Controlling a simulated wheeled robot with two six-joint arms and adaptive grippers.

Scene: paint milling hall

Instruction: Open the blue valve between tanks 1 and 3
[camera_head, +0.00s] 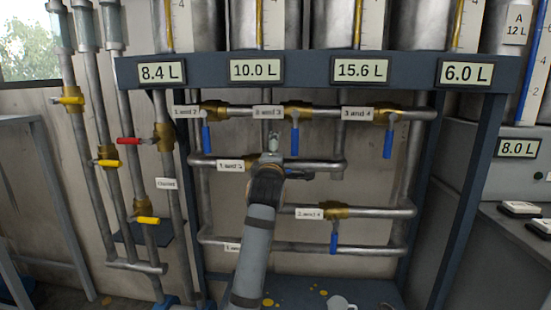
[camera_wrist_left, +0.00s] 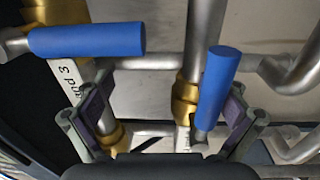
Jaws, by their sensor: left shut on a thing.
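My left gripper (camera_head: 280,163) is at the middle pipe, at the valve beside the "1 and 3" label (camera_head: 230,165), and hides most of that valve. In the left wrist view a blue handle (camera_wrist_left: 217,85) lies between the fingers of the gripper (camera_wrist_left: 168,115), close against the right finger, with the brass valve body (camera_wrist_left: 185,95) beside it. The handle runs nearly along its pipe, slightly tilted. The gripper is shut on this handle, though the exact contact is partly hidden. My right gripper is not in view.
Close above hangs the blue handle of the "2 and 3" valve (camera_head: 295,138), also in the left wrist view (camera_wrist_left: 85,40). Blue handles hang at "1 and 2" (camera_head: 206,138), "3 and 4" (camera_head: 388,143) and "2 and 4" (camera_head: 334,243). Yellow and red valves are at left.

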